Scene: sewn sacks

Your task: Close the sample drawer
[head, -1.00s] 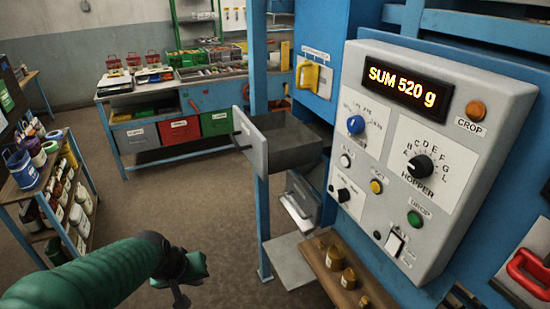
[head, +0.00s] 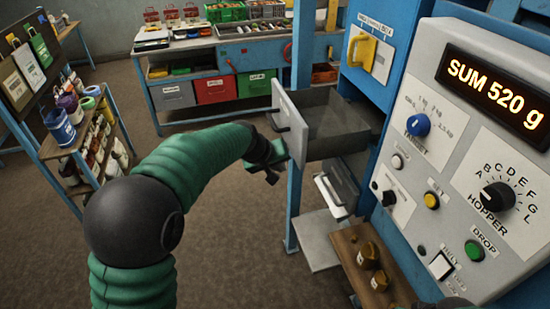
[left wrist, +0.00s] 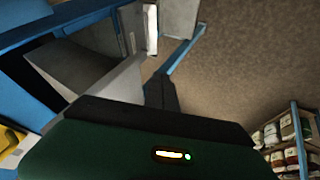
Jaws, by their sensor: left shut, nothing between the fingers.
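The sample drawer (head: 291,126) is pulled out of the blue machine, its pale front panel facing left and its grey tray open at the top. A dark handle stands out from the panel. My left gripper (head: 272,174) is shut and empty, just left of the panel's lower edge. I cannot tell whether it touches the panel. In the left wrist view, the dark fingers (left wrist: 160,92) are beside the grey drawer (left wrist: 98,84).
The control panel (head: 490,130) reads SUM 520 g. A yellow handle (head: 361,50) is above the drawer. A small shelf with brass weights (head: 368,257) and a lower tray (head: 317,240) are below. A bottle rack (head: 90,140) stands left. The floor between is clear.

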